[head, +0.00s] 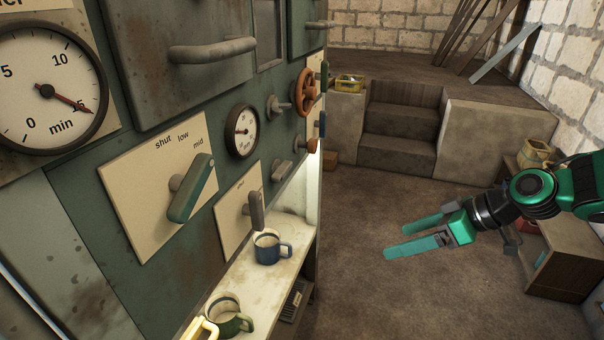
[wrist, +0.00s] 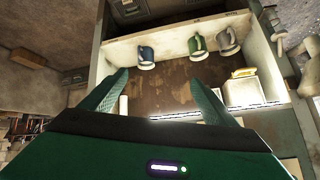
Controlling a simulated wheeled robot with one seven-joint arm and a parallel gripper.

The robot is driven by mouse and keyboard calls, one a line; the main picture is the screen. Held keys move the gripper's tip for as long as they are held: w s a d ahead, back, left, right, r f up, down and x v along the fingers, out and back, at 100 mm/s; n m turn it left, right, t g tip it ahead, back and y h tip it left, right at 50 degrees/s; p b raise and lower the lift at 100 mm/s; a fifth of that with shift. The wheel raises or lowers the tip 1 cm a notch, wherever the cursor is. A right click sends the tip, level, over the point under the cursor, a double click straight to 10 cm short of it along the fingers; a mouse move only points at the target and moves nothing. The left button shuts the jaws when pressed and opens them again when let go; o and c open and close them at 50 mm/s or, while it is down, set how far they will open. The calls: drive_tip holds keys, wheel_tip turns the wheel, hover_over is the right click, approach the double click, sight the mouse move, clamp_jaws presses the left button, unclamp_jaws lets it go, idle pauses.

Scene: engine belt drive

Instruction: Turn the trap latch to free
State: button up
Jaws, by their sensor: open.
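I cannot tell which part is the trap latch, as no readable label names it. The green panel on the left carries several handles. A green lever (head: 192,190) sits on a plate marked shut, low and mid. A smaller grey lever (head: 256,208) is on a plate marked shut. Small grey handles (head: 280,171) are farther along. My gripper (head: 396,238) is open and empty, in free air right of the panel and touching nothing. Its two fingers frame an open gap in the wrist view (wrist: 160,85).
A shelf under the panel holds a blue mug (head: 267,248) and a green mug (head: 228,317). An orange handwheel (head: 305,92) sticks out at the panel's far end. Steps (head: 400,120) rise at the back. A wooden bench (head: 568,255) stands right. The floor between is clear.

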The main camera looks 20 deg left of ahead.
drive_tip(key=a+r+n+y, duration=0.3)
drive_tip(key=a+y, duration=0.1)
drive_tip(key=a, duration=0.5)
drive_tip(key=n+y, duration=0.2)
drive_tip(key=y, duration=0.3)
approach(287, 172)
drive_tip(key=shift+g, duration=0.4)
drive_tip(key=a, duration=0.5)
drive_tip(key=w+a, duration=0.1)
drive_tip(key=a, duration=0.2)
drive_tip(key=shift+a, duration=0.1)
drive_tip(key=shift+c, duration=0.7)
drive_tip(key=c, duration=0.9)
